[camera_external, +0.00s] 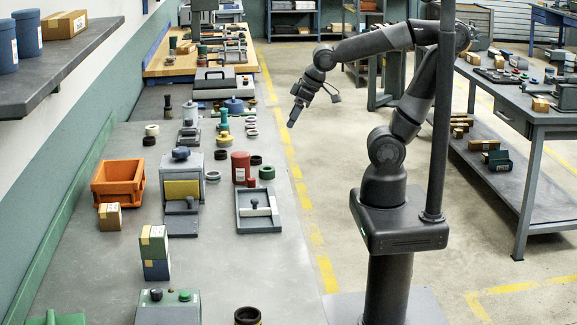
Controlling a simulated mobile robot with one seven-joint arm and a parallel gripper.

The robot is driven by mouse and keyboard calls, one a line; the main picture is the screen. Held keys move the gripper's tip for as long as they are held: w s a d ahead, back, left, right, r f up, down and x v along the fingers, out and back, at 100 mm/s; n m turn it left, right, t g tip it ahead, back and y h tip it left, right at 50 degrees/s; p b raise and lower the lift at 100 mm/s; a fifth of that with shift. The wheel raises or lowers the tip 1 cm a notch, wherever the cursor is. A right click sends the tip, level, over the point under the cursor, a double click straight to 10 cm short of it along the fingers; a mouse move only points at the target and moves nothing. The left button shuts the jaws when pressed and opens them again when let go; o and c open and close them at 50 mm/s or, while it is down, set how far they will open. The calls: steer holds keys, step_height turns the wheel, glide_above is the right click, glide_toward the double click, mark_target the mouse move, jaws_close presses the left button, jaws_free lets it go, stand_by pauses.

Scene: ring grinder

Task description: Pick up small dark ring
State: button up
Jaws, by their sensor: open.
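Several dark rings lie on the grey bench; I cannot tell which one the task means. One dark ring (149,141) is at the left, just below a pale ring. Another dark ring (256,160) is beside the red cylinder, and another dark ring (220,154) lies near the middle. A larger dark ring-like piece (247,315) is at the bottom edge, partly cut off. My gripper (292,123) is open and appears empty. It points down, to the right of the bench items in the picture, apart from all the rings. Its fingertips look small here.
An orange bin (118,183), a grey machine with a yellow panel (182,189), a red cylinder (240,167) and a grey tray (257,224) with a handled piece crowd the bench. Stacked boxes (154,252) stand nearer.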

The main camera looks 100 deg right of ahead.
steer(key=w+d+f+m+h, duration=0.1)
steer(key=w+d+f+m, duration=0.2)
steer(key=w+d+f, duration=0.3)
steer(key=m+g, duration=0.1)
steer(key=m, duration=0.1)
glide_above(259, 164)
steer(key=f, duration=0.8)
steer(key=shift+s+a+f, duration=0.1)
steer(key=shift+s+f, duration=0.05)
steer(key=shift+s, duration=0.25)
steer(key=f, duration=0.1)
steer(key=d+f, duration=0.1)
steer(key=f, duration=0.1)
steer(key=shift+w+d+f, duration=0.1)
steer(key=shift+w+d, duration=0.15)
steer(key=shift+w, duration=0.1)
steer(key=shift+w+d+f+h, duration=0.2)
steer(key=shift+w+f+h, duration=0.1)
steer(key=shift+f, duration=0.4)
steer(key=shift+c, duration=0.2)
steer(key=c, duration=1.1)
